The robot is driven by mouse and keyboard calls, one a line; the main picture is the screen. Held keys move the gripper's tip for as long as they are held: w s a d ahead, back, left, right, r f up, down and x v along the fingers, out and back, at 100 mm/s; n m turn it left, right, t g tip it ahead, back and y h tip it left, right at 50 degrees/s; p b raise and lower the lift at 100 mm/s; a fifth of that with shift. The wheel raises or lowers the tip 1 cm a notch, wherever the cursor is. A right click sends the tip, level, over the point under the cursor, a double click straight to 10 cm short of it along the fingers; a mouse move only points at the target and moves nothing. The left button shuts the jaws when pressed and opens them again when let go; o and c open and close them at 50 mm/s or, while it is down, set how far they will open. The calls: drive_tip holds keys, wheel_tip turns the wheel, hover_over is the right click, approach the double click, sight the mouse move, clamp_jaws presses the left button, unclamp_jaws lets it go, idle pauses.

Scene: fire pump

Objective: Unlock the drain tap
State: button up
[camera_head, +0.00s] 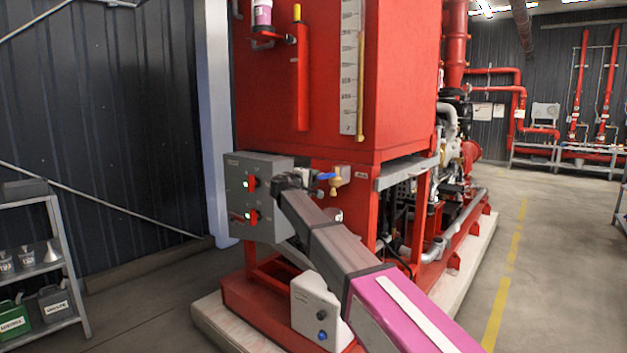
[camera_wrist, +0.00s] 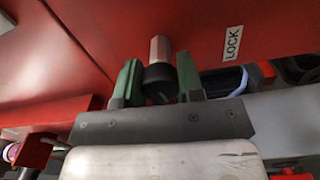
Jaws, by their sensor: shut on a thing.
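The drain tap (camera_head: 335,187) is a small brass tap with a blue lever (camera_head: 325,177) on the lower front of the red tank. A blue part, perhaps that lever, shows at right in the wrist view (camera_wrist: 225,80). My gripper (camera_wrist: 158,72) has its two green fingers on either side of a black knob (camera_wrist: 158,80) on a pale pinkish stem (camera_wrist: 159,48) at the red wall. The fingers are shut on this knob. A white label reading LOCK (camera_wrist: 233,43) is to its right. In the head view my arm hides the fingertips and knob.
A grey control box (camera_head: 262,195) with red switches and green lights is just left of my arm's end. A white box (camera_head: 312,305) stands low on the red base. A metal shelf (camera_head: 50,260) is at left. Open floor (camera_head: 545,260) lies to the right.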

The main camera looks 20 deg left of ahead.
idle(0.4)
drive_tip(key=o, duration=0.9)
drive_tip(key=shift+s, duration=0.15)
drive_tip(key=v, duration=1)
drive_tip(key=shift+s+a, duration=0.15)
drive_tip(key=shift+s, duration=0.1)
